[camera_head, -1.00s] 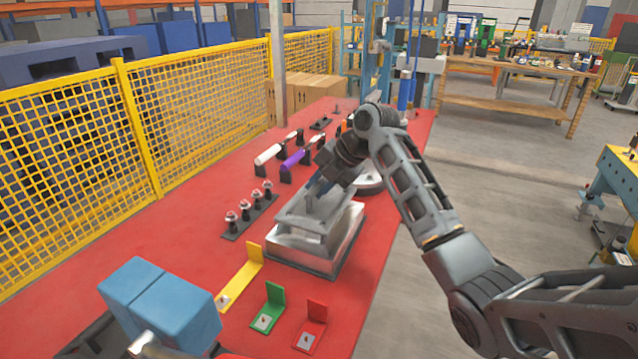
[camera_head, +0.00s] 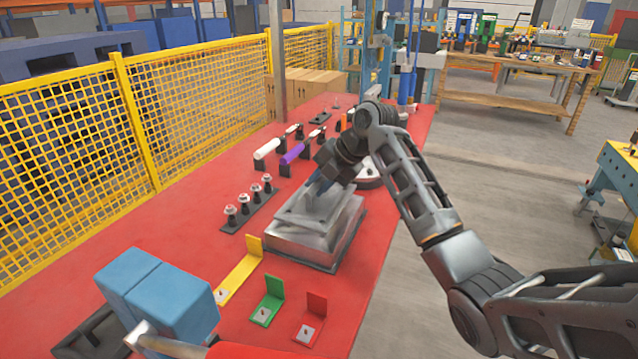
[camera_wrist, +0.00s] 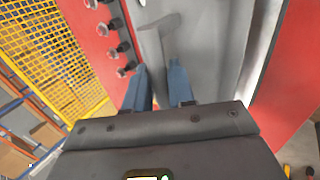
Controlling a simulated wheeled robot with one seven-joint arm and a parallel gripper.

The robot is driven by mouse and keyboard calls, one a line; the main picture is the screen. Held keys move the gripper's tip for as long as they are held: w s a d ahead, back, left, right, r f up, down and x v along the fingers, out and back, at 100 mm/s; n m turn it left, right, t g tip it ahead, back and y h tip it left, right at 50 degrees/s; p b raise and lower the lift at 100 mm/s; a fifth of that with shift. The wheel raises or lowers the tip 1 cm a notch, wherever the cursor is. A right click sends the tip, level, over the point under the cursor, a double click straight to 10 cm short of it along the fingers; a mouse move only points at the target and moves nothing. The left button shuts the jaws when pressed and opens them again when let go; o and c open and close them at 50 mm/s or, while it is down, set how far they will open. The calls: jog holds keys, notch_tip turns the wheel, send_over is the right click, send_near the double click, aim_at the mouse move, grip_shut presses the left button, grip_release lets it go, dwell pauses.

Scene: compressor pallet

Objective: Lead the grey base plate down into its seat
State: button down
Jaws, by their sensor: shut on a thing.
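The grey base plate (camera_head: 306,212) is at the top of a grey metal block (camera_head: 303,251) on the red table. It looks slightly turned relative to the block. Whether it lies flat or a gap remains under it cannot be told. My gripper (camera_head: 318,188) points down over the plate and is shut on an upright part of it. In the wrist view my blue fingertips (camera_wrist: 160,77) close around a thin grey upright (camera_wrist: 166,42), with the plate's surface (camera_wrist: 205,45) beyond. The seat itself is hidden under the plate.
A rack of several silver-topped pegs (camera_head: 249,208) stands left of the block. Yellow (camera_head: 240,274), green (camera_head: 268,302) and red (camera_head: 311,322) brackets lie in front. White (camera_head: 267,149) and purple (camera_head: 292,153) bars stand behind. A blue block (camera_head: 158,295) is at front left.

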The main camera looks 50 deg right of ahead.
aim_at(319, 199)
jog(key=shift+f+b, duration=1.15)
jog(key=shift+f, duration=0.45)
dwell(0.3)
jog(key=c, duration=0.9)
grip_release()
jog(key=v, duration=0.7)
jog(key=shift+s+d+r, duration=0.1)
jog(key=shift+s+r, duration=0.1)
jog(key=shift+r, duration=0.15)
